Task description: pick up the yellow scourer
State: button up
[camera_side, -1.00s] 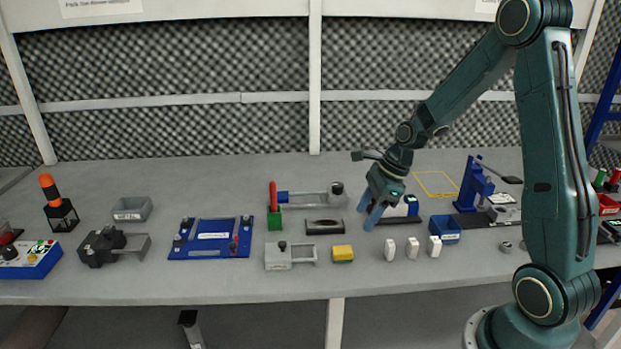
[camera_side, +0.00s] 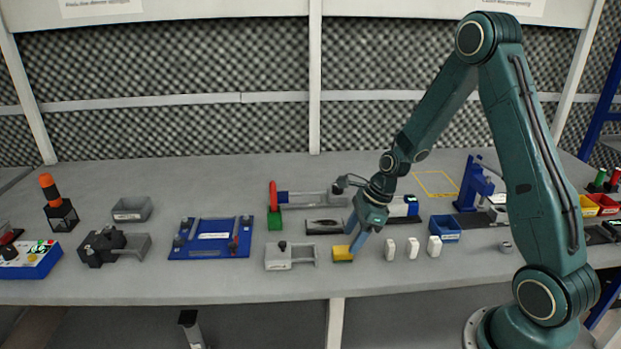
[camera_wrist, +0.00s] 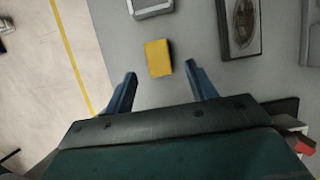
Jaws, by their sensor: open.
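The yellow scourer (camera_side: 341,254) is a small block lying on the grey table near its front edge. It also shows in the wrist view (camera_wrist: 158,58), ahead of and between my two blue fingers. My gripper (camera_side: 355,240) is open and empty, just above and to the right of the scourer in the side view. In the wrist view my gripper (camera_wrist: 160,75) has its fingers wide apart, with clear space on both sides of the scourer.
A grey clamp fixture (camera_side: 290,256) stands left of the scourer. Several white blocks (camera_side: 390,249) stand to its right. A dark flat holder (camera_side: 323,227) lies behind it, also seen in the wrist view (camera_wrist: 241,25). The table's front edge (camera_side: 335,296) is close.

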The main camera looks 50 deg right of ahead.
aim_at(344, 249)
jog(key=shift+x, duration=2.2)
jog(key=shift+a, duration=0.1)
jog(key=c, duration=1.1)
jog(key=shift+o, duration=0.2)
jog(key=shift+r, duration=0.15)
notch_tip(344, 249, up, 20)
jog(key=shift+o, duration=0.5)
